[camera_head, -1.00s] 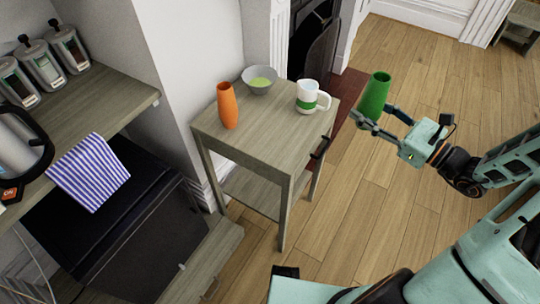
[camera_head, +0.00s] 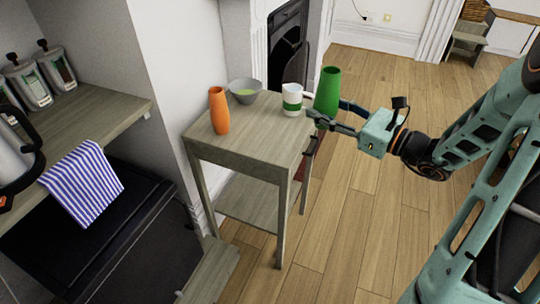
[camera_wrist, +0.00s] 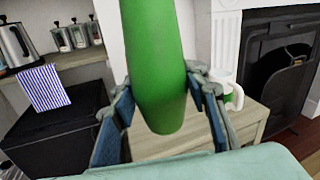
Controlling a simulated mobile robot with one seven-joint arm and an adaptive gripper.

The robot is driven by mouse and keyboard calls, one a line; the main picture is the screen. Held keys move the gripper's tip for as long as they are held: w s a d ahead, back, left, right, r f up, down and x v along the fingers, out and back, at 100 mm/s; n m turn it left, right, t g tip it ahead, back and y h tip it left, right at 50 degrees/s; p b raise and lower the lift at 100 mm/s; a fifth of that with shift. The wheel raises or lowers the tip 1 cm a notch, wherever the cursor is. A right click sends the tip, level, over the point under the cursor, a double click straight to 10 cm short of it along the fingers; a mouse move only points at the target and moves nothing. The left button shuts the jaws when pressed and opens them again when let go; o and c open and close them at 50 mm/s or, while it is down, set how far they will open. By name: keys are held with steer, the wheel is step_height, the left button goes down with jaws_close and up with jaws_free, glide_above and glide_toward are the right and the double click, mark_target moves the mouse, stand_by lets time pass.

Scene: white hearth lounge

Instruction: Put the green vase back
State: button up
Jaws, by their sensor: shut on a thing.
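The green vase (camera_head: 328,88) is upright in my gripper (camera_head: 328,112), beside the right edge of the small wooden table (camera_head: 247,145). In the wrist view the green vase (camera_wrist: 155,60) stands between the two fingers of my gripper (camera_wrist: 160,108), which are shut on it. Its base hangs free in that view, with the table top (camera_wrist: 185,139) behind and below it. The fingers partly hide its lower part in the head view.
On the table stand an orange vase (camera_head: 219,111), a grey bowl (camera_head: 245,91) with green contents and a white mug (camera_head: 292,99) with a green band, close to my gripper. The front middle of the table top is clear. A counter (camera_head: 95,120) is at left.

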steer(key=shift+w+a, duration=0.2)
steer(key=shift+a, duration=0.15)
steer(key=w+a+f+b, duration=0.1)
steer(key=a+f, duration=0.2)
steer(key=a, duration=0.1)
steer(key=w+a+f+b, duration=0.2)
steer(key=a, duration=0.2)
steer(key=w+a+f+b, duration=0.2)
steer(key=a+f, duration=0.1)
steer(key=a, duration=0.1)
steer(key=shift+f, duration=0.35)
steer(key=shift+w+a+f, duration=0.1)
steer(key=shift+a+f, duration=0.1)
steer(key=shift+f, duration=0.1)
steer(key=shift+a+f+b, duration=0.15)
steer(key=shift+f+b, duration=0.65)
steer(key=shift+f, duration=0.85)
steer(key=shift+f, duration=0.15)
steer(key=o, duration=1.4)
